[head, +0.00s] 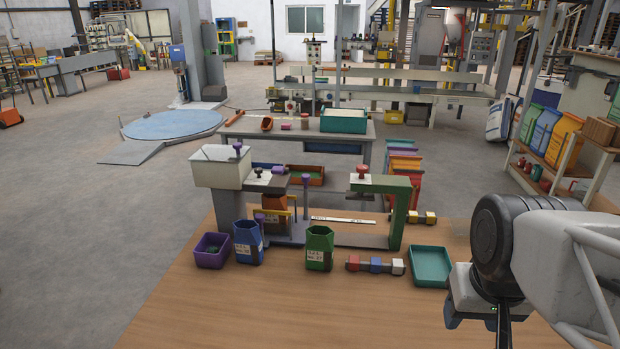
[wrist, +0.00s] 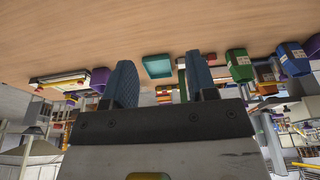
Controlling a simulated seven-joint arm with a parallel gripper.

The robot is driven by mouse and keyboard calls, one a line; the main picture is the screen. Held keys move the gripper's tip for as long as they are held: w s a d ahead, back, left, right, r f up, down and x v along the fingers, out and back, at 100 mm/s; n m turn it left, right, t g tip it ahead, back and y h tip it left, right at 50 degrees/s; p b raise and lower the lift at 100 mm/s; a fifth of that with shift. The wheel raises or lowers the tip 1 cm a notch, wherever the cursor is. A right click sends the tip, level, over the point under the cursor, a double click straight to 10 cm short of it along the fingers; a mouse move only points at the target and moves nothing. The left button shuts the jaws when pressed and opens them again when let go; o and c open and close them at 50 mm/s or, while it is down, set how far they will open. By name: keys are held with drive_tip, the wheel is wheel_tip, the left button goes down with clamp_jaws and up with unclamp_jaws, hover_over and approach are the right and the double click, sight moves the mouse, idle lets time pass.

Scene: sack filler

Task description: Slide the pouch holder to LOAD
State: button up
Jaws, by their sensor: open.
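The sack filler stands on the wooden table in the head view, with a white hopper (head: 222,168) at its left and a green arm (head: 385,186) at its right. What looks like the pouch holder, a yellow-framed carriage (head: 291,212) beside an orange pouch, sits under the hopper side on the left part of the base. A purple-knobbed post (head: 305,190) rises just right of it. A white labelled strip (head: 343,220) runs to its right; its lettering is too small to read. My gripper (head: 478,318) is at the table's right, well apart from the holder. In the wrist view my gripper (wrist: 164,82) is open and empty.
In front of the filler stand a purple bin (head: 212,251), a blue pouch (head: 248,243), a green pouch (head: 319,248), a row of coloured blocks (head: 375,265) and a teal tray (head: 430,266). The table's front middle is clear.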

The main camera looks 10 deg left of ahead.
drive_tip(key=shift+o, duration=0.2)
drive_tip(key=w+a+r, duration=0.2)
drive_tip(key=w+r, duration=0.1)
drive_tip(key=w, duration=0.4)
drive_tip(key=w+a+r+n, duration=0.1)
drive_tip(key=w+a+r, duration=0.1)
drive_tip(key=w, duration=0.5)
drive_tip(key=shift+w+r+g, duration=0.3)
drive_tip(key=shift+r, duration=0.15)
drive_tip(key=n+g, duration=0.2)
drive_tip(key=n, duration=0.3)
hover_over(306, 175)
drive_tip(key=f, duration=0.6)
drive_tip(key=shift+s+d+f, duration=0.35)
drive_tip(key=shift+f, duration=0.05)
drive_tip(key=shift+w+a+f, duration=0.2)
drive_tip(key=shift+w+a, duration=0.05)
drive_tip(key=shift+a, duration=0.1)
drive_tip(key=shift+f, duration=0.1)
drive_tip(key=shift+f, duration=3.8)
clamp_jaws()
